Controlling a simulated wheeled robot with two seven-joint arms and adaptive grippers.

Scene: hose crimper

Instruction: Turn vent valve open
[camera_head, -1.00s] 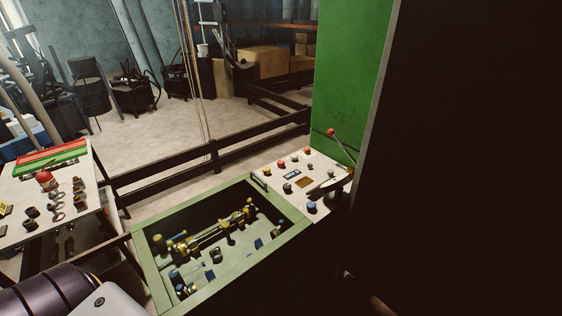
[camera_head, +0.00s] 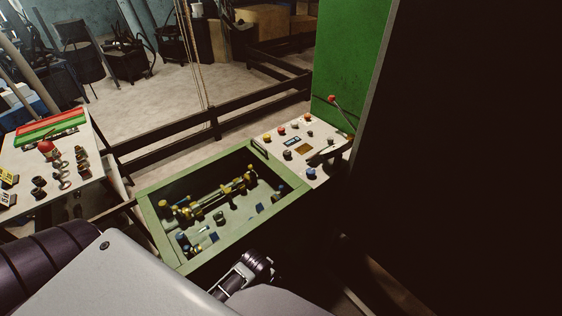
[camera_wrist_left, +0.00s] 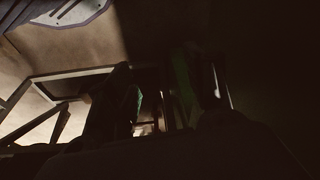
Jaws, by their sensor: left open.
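The green-framed open box (camera_head: 153,222) holds brass pipework (camera_head: 212,200) with yellow and blue fittings. I cannot tell which fitting is the vent valve. The near right part of the box is close to my left arm, which comes in from the lower left. A dark and silver end part of that arm shows just below the box's near edge; its fingertips cannot be made out there. In the left wrist view two dark finger shapes of my left gripper (camera_wrist_left: 160,100) stand apart with nothing clear between them. My right gripper is not in view.
A control panel (camera_head: 328,151) with coloured buttons and a red-knobbed lever (camera_head: 332,99) adjoins the box on the right, below a green upright (camera_head: 345,55). A white table (camera_head: 95,150) with small parts stands at left. A dark rail (camera_head: 230,122) runs behind the box.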

